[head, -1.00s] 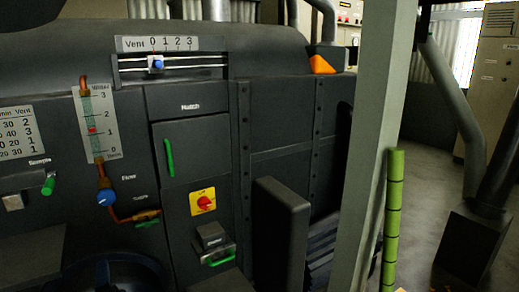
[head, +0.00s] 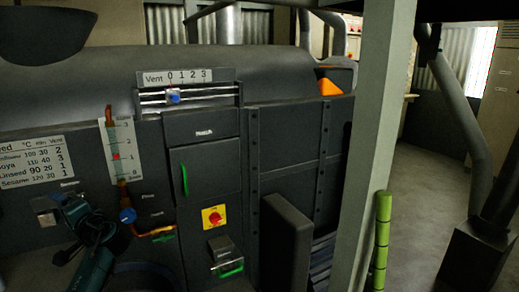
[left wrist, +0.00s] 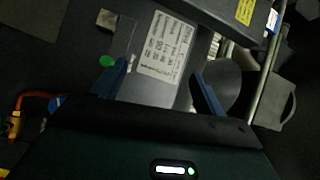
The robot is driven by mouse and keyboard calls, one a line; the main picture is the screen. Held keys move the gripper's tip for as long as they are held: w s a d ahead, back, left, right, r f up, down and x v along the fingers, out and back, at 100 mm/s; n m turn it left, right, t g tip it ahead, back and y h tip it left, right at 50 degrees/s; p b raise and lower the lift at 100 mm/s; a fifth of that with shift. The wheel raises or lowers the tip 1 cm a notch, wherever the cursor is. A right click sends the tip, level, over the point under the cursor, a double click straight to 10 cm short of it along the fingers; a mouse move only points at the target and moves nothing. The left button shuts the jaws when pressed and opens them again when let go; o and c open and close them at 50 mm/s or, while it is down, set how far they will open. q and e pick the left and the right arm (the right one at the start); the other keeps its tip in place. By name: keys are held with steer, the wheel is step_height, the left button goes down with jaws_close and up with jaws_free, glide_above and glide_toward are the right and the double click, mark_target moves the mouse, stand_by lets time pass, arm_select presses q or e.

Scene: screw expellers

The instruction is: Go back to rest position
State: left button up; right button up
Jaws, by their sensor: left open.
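My left gripper (head: 72,208) shows at the lower left of the head view, in front of the dark machine panel (head: 215,125). In the left wrist view its two blue fingers (left wrist: 160,88) are spread apart with nothing between them. Beyond the fingers is the panel's white seed table (left wrist: 165,50), which also shows in the head view (head: 35,158). The green sample handle (left wrist: 107,61) is beside the left finger in the wrist view. My right gripper is in neither view.
A Vent slider with a blue knob (head: 173,96), a flow gauge (head: 121,148) with a blue valve knob (head: 127,215), a hatch with a green handle (head: 184,179) and a red switch (head: 214,217) are on the panel. A grey post (head: 372,130) stands right. Floor (head: 425,190) is free beyond it.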

arm_select(q)
steer(key=w+d+f+t+h, duration=0.2)
steer(key=w+d+t+h, duration=0.3)
steer(key=d+h, duration=0.25)
steer(key=w+d+f+t+h, duration=0.2)
steer(key=w+d+t+h, duration=0.3)
steer(key=d+h, duration=0.3)
steer(key=s+d+f+m+g+h, duration=0.1)
steer(key=s+d+f+g, duration=0.1)
steer(key=s+d+f, duration=0.65)
steer(key=s+d+f+g+h, duration=0.2)
steer(key=s+d+f, duration=0.3)
steer(key=s+f, duration=0.55)
steer(key=s+d+f+g, duration=0.1)
steer(key=s+d, duration=0.3)
steer(key=s, duration=0.6)
steer(key=s+d+f+n+g+h, duration=0.1)
steer(key=s+d+f, duration=0.2)
steer(key=s, duration=0.7)
steer(key=shift+d+f+g+b, duration=0.4)
steer(key=shift+f, duration=0.2)
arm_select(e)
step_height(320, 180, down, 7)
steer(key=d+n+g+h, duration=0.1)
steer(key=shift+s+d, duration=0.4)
